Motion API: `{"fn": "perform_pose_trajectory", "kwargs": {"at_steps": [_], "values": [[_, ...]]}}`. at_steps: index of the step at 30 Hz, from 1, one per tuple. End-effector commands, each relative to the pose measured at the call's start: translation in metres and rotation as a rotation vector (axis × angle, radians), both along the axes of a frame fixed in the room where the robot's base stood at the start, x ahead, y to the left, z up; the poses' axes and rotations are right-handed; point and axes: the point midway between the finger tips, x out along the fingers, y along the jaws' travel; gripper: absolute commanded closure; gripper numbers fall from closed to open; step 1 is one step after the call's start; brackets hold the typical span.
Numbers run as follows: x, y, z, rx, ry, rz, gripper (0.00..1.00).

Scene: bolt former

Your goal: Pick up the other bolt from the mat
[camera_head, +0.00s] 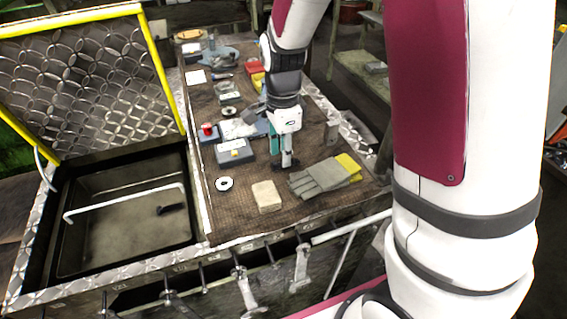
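My gripper (287,163) points down over the brown mat (235,213) on the bench, near its right side. Its fingertips are low, close to the mat, just behind the grey gloves. I cannot tell whether the fingers are open or shut, or whether anything is between them. I cannot make out a bolt on the mat; the gripper may hide one. A small dark object (168,208), possibly a bolt, lies in the open metal bin (125,238) on the left.
Near the gripper are grey-yellow gloves (322,178), a beige block (266,196), a white ring (224,184) and a grey box (234,151). More tools and boxes crowd the mat's far part. The bin's raised lid (90,80) stands at left.

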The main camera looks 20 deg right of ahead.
Motion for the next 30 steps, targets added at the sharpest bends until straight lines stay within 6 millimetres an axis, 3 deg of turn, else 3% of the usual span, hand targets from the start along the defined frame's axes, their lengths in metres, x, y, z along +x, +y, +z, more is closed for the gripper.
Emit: {"fn": "perform_pose_trajectory", "kwargs": {"at_steps": [6, 14, 18, 19, 30], "values": [[0.0, -0.002, -0.026, -0.001, 0.001, 0.0, 0.7], [0.001, -0.002, -0.029, -0.001, -0.001, 0.0, 0.7], [0.001, -0.002, -0.029, -0.001, -0.001, 0.0, 0.97], [0.001, -0.002, -0.029, -0.001, -0.001, 0.0, 1.0], [0.001, -0.002, -0.028, -0.001, -0.002, 0.0, 1.0]]}}
